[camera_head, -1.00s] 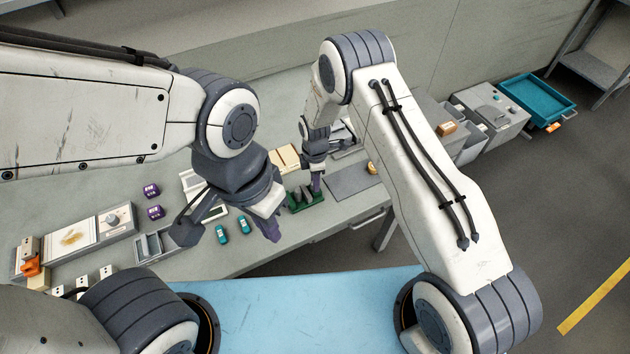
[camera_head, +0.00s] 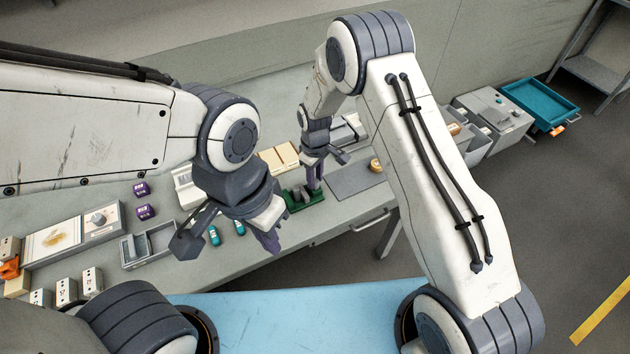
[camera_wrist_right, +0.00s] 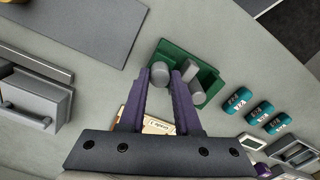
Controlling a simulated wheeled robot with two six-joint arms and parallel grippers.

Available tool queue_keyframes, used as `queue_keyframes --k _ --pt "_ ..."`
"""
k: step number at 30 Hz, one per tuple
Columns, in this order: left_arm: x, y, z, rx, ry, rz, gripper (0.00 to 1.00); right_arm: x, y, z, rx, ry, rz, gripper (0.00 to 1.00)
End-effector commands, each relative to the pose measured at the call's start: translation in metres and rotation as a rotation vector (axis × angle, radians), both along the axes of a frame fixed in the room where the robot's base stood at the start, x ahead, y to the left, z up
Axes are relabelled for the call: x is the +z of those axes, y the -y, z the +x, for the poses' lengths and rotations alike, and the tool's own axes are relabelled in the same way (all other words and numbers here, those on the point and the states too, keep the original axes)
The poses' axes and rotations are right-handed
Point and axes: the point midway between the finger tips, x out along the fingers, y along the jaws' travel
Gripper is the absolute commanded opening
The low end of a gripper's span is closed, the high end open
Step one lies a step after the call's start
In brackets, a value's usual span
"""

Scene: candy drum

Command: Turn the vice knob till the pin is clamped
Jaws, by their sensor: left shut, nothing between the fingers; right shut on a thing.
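The green vice (camera_head: 289,206) stands on the bench near its front edge, below my right gripper. In the right wrist view the vice (camera_wrist_right: 212,77) carries a round grey knob (camera_wrist_right: 160,73) on one side and grey cylindrical pieces (camera_wrist_right: 192,72) beside it. I cannot tell for sure which of these is the pin or whether it is clamped. My right gripper (camera_head: 314,186) points down with its purple fingers (camera_wrist_right: 160,80) shut on the knob, one on each side.
Teal cans (camera_wrist_right: 258,110) lie beside the vice. A dark grey mat (camera_head: 352,180) lies right of it. Purple blocks (camera_head: 144,212), a grey divided tray (camera_head: 150,246) and a panel with a dial (camera_head: 75,236) are at the left. Cream boxes (camera_head: 278,158) stand behind.

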Motion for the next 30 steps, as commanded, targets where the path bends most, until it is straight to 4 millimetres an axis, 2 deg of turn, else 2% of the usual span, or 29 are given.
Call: queue_keyframes --k 12,30 --pt "-0.021 0.000 0.000 -0.002 0.000 0.000 0.00 -0.001 0.000 0.001 -0.395 0.002 0.001 0.00" --pt "-0.037 0.000 0.000 -0.002 0.000 0.000 0.00 0.000 0.000 0.001 -0.898 0.002 0.002 0.00"
